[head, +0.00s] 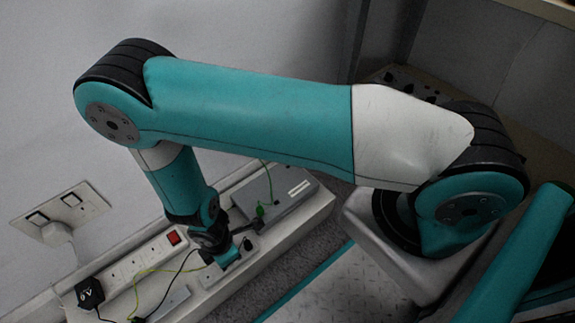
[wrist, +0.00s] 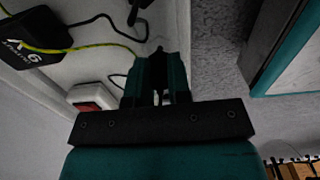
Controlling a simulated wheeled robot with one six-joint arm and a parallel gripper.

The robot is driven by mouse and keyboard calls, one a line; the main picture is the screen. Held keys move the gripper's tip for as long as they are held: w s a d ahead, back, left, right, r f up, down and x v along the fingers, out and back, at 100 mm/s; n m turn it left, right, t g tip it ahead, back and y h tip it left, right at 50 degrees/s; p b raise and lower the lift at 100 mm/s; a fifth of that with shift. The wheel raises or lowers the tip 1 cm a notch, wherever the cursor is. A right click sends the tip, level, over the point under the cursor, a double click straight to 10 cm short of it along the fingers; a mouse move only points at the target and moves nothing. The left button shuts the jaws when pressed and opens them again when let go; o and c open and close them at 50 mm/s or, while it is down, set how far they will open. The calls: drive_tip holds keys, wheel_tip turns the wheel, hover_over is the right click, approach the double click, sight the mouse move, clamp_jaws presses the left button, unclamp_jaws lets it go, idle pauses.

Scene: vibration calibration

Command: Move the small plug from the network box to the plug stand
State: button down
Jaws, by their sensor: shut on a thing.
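My gripper (head: 229,261) points down over the white ledge, in front of the grey network box (head: 280,192). In the wrist view my gripper (wrist: 161,82) is shut on a small dark thing, seemingly the small plug (wrist: 159,52). The fingers hide most of it. A green plug (head: 260,211) with a green cable sits at the network box's near side. A pale block under and beside my gripper may be the plug stand (head: 249,252); I cannot tell whether the held plug touches it.
A white power strip (head: 135,266) with a red switch (head: 174,238) and a black adapter (head: 90,293) lies left. Black and yellow-green cables cross the ledge. A wall socket (head: 60,213) is at far left. Carpet lies right of the ledge.

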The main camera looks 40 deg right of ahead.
drive_tip(key=shift+f, duration=1)
idle(2.5)
drive_tip(key=c, duration=1)
unclamp_jaws()
drive_tip(key=shift+r, duration=0.1)
drive_tip(key=shift+r+p, duration=2.25)
drive_tip(key=shift+r, duration=0.25)
drive_tip(key=shift+r, duration=0.35)
wheel_tip(320, 180, up, 17)
drive_tip(key=p, duration=0.7)
drive_tip(key=shift+f, duration=0.2)
